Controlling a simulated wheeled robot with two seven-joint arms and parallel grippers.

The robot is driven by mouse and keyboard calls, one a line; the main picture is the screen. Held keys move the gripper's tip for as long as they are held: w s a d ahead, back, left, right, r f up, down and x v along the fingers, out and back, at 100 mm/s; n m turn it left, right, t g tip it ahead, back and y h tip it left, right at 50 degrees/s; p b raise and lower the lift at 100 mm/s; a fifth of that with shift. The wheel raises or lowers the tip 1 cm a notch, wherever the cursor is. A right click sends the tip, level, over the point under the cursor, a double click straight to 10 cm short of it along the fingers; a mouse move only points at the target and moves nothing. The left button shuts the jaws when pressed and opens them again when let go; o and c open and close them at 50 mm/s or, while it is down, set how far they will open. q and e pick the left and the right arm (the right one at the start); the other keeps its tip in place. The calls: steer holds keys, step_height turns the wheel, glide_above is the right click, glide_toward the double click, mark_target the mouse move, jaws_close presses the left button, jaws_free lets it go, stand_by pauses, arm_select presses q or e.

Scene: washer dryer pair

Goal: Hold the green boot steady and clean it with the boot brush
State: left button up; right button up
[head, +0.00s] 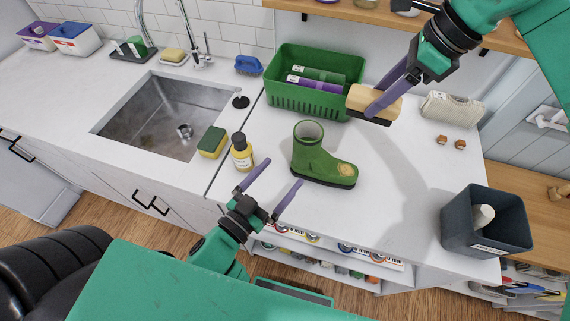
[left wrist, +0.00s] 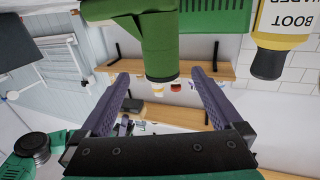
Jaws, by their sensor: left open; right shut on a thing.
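The green boot (head: 312,163) stands upright on the white counter, its toe pointing right. In the left wrist view the boot (left wrist: 158,42) is ahead of the fingertips, and the picture appears inverted. My left gripper (head: 284,171) is open and empty, in front of the boot, its two purple fingers pointing at it. It also shows in the left wrist view (left wrist: 160,75). My right gripper (head: 368,108) is shut on the boot brush (head: 359,100), a wooden block with dark bristles below. It holds the brush above the counter, up and to the right of the boot.
A yellow bottle (head: 242,156) and a green-yellow sponge (head: 212,142) stand left of the boot. A green basket (head: 310,98) is behind it. The sink (head: 150,115) is further left, a dark bin (head: 487,226) at right.

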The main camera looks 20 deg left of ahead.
mark_target(299, 152)
arm_select(q)
steer(key=x, duration=1.1)
steer(key=shift+w, duration=0.3)
steer(key=shift+s, duration=0.1)
steer(key=c, duration=1.5)
